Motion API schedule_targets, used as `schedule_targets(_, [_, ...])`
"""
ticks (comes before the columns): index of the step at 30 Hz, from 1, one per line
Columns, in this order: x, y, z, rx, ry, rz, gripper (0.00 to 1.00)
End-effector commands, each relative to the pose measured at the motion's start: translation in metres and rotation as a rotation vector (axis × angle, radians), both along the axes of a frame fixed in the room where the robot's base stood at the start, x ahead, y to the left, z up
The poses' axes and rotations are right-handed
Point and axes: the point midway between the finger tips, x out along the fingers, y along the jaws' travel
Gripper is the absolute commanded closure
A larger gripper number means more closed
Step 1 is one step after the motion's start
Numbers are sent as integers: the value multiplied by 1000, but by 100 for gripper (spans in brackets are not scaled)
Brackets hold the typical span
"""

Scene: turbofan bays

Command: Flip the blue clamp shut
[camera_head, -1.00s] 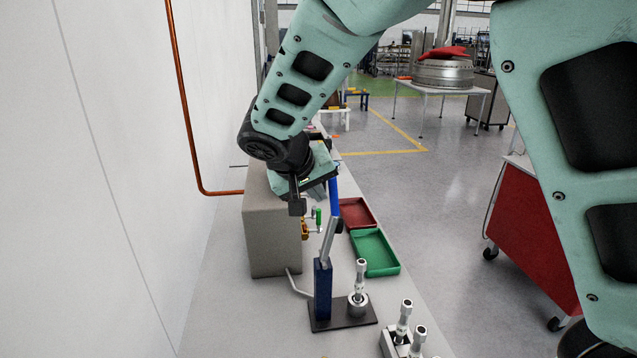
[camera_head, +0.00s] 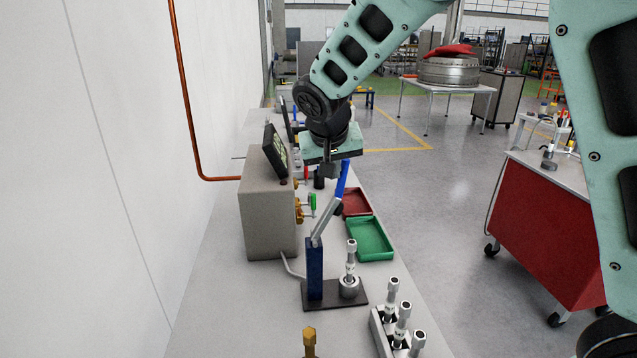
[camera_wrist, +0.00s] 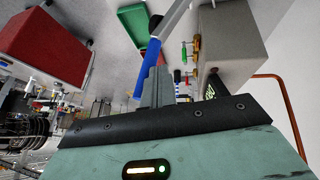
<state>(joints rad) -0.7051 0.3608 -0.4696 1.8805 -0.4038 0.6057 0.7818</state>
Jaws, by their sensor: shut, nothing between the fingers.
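The blue clamp has an upright blue post (camera_head: 314,268) on a dark base plate on the bench. Its silver lever arm slants up and to the right, ending in a raised blue handle (camera_head: 343,182), so the clamp stands open. The handle also shows in the wrist view (camera_wrist: 147,70). My gripper (camera_head: 331,172) is shut and empty, just left of the handle's upper part. In the wrist view its closed fingers (camera_wrist: 157,84) overlap the handle's lower end; I cannot tell whether they touch it.
A grey box with a screen (camera_head: 268,215) and brass fittings stands left of the clamp, near the wall. Green (camera_head: 390,252) and red (camera_head: 367,207) trays lie behind to the right. A metal fitting (camera_head: 350,282) stands on the clamp's base; a rack (camera_head: 377,330) sits in front.

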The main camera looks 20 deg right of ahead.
Motion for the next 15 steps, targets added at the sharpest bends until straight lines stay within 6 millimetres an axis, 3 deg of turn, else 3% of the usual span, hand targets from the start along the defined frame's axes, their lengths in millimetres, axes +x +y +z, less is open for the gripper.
schedule_targets(15, [-6,-64,-35,355,-76,-10,100])
